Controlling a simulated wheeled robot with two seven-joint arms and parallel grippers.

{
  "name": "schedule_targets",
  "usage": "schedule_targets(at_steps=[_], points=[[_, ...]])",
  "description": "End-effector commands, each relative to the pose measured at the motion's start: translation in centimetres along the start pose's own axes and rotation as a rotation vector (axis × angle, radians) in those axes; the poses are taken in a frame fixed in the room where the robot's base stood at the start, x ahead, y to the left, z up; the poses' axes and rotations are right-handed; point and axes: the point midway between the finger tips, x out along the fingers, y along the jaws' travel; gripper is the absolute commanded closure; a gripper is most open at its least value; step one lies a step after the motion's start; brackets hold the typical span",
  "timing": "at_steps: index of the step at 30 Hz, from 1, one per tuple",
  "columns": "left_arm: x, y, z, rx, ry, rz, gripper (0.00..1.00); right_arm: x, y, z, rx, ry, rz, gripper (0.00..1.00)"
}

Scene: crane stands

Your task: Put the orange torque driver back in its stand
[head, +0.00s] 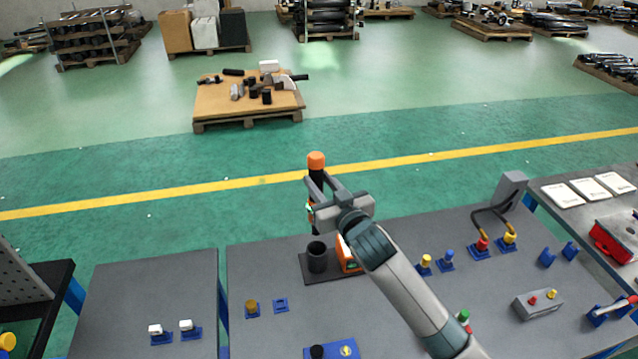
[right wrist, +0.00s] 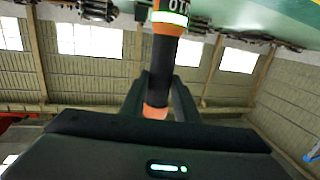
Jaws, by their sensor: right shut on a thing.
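The orange torque driver shows in the head view as an orange cap (head: 316,160) on a black body. My right gripper (head: 318,187) is shut on the black body and holds the driver about upright in the air. In the right wrist view the driver (right wrist: 165,65) stands between the fingers (right wrist: 158,100), with orange at both ends and a lit band near the top. The stand is a black cup (head: 317,262) on a dark base plate, below the driver in the picture. The driver is clear of the cup. My left gripper is not in view.
An orange device (head: 348,258) stands beside the cup, partly hidden by my arm. Yellow and blue pegs (head: 446,257) are to the right. A brown round piece (head: 251,308) sits front left. A grey button box (head: 538,304) lies further right.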

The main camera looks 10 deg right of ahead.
Motion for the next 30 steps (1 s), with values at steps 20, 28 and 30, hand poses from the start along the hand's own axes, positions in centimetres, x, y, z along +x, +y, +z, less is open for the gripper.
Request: schedule_targets(at_steps=[20,28,30], points=[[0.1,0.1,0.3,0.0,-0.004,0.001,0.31,0.1,0.0,0.5,0.0,0.006,-0.001,1.0],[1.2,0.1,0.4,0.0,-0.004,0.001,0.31,0.2,0.0,2.3,0.0,0.006,-0.001,1.0],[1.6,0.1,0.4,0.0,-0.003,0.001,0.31,0.2,0.0,2.8,0.0,0.006,-0.001,1.0]])
